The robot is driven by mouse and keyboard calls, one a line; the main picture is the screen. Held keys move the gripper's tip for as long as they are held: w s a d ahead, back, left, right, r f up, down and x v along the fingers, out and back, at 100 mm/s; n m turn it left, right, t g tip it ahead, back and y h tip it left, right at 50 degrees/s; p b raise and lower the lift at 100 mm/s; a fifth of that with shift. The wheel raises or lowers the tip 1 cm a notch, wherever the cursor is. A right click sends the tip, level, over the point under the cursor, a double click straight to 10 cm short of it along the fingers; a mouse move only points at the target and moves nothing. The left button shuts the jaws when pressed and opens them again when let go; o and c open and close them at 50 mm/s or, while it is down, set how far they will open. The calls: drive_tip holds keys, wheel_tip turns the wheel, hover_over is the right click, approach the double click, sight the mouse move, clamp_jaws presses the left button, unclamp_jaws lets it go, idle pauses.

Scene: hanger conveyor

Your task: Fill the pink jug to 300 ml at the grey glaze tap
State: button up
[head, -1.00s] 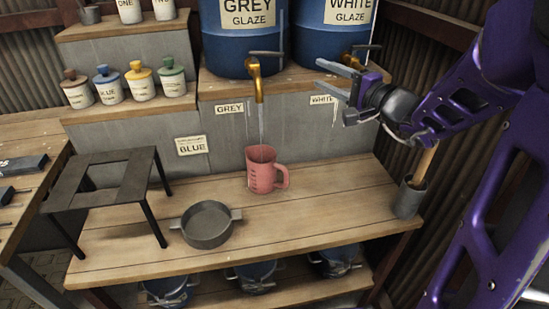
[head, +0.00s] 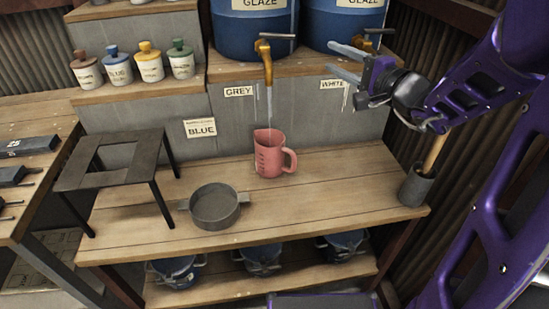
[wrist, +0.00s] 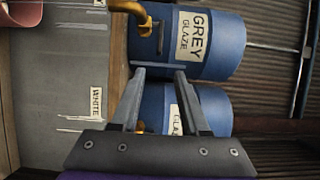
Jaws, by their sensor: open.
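The pink jug (head: 268,155) stands upright on the wooden bench under the grey glaze tap (head: 264,50), its handle to the right. A thin pale stream (head: 269,104) runs from the spout into it. Marks show on its side, but the level inside cannot be read. In the wrist view, part of the jug (wrist: 22,12) shows at the top left corner. The tap's lever (head: 278,36) lies crosswise. My gripper (head: 338,61) is open and empty, to the right of the grey tap, near the white glaze tap (head: 370,45). The grey glaze barrel (wrist: 205,45) shows in the wrist view.
A white glaze barrel (head: 345,22) stands beside the grey one. A dark pan (head: 214,207) and a black stand (head: 112,165) are left of the jug. A grey cup with a wooden handle in it (head: 417,188) is at the right. Bench space around the jug is clear.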

idle(0.3)
drive_tip(key=shift+a, duration=0.1)
clamp_jaws()
drive_tip(key=s+a+r+n+g+h+p, duration=0.1)
drive_tip(key=a+r+n+g+p, duration=0.1)
drive_tip(key=a+n+g, duration=0.5)
drive_tip(key=s+a+r+n+g+p, duration=0.1)
drive_tip(key=a+n+g+p, duration=0.15)
drive_tip(key=n, duration=0.75)
drive_tip(key=w+d+r+n+t+h+p, duration=0.1)
drive_tip(key=w+d+r+n+h+p, duration=0.15)
drive_tip(key=r+n+h, duration=0.55)
drive_tip(key=w+a+f+y, duration=0.2)
drive_tip(key=w+f, duration=0.7)
drive_tip(key=w, duration=0.1)
drive_tip(key=shift+a+n+p, duration=0.25)
drive_tip(key=shift+n+p, duration=0.15)
drive_tip(key=shift+p, duration=0.05)
